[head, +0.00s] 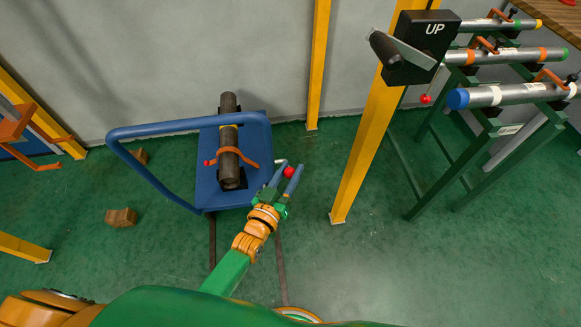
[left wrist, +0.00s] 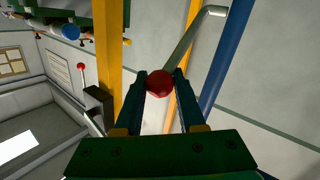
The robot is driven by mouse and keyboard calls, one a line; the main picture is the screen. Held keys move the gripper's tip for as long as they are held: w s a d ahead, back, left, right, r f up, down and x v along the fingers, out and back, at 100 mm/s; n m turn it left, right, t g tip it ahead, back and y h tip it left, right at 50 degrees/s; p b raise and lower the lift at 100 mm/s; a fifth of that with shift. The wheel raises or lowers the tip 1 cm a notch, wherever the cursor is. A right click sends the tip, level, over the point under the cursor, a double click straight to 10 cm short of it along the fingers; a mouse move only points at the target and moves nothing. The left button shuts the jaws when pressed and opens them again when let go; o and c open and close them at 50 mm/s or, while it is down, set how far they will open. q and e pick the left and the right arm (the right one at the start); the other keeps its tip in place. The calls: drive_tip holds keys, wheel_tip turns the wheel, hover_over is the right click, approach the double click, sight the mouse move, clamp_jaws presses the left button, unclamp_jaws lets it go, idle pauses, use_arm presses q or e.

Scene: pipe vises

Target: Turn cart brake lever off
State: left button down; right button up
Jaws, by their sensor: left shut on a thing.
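The blue cart (head: 262,135) stands on the green floor with a dark pipe (head: 228,105) lying on it under an orange strap (head: 245,160). The brake lever's red knob (head: 289,172) is at the cart's right side, and its grey rod (head: 281,163) shows just beside it. My left gripper (head: 286,176) is shut on the red knob. In the left wrist view the knob (left wrist: 159,83) sits between the fingertips of my left gripper (left wrist: 160,85), and the grey rod (left wrist: 194,38) runs up and right, bending at its end. My right gripper is not in view.
The cart's blue push handle (head: 110,138) reaches out to the left. A yellow post (head: 365,150) with a crank box marked UP (head: 420,48) stands to the right, before a green pipe rack (head: 485,160). Wooden blocks (head: 121,217) lie on the floor at left.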

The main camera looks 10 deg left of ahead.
use_arm(q)
drive_tip(key=shift+w+a+r+n+g+p, duration=0.1)
drive_tip(key=shift+w+r+n+g+p, duration=0.3)
drive_tip(key=shift+p, duration=0.35)
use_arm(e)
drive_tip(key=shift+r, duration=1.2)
use_arm(q)
drive_tip(key=c, duration=0.5)
unclamp_jaws()
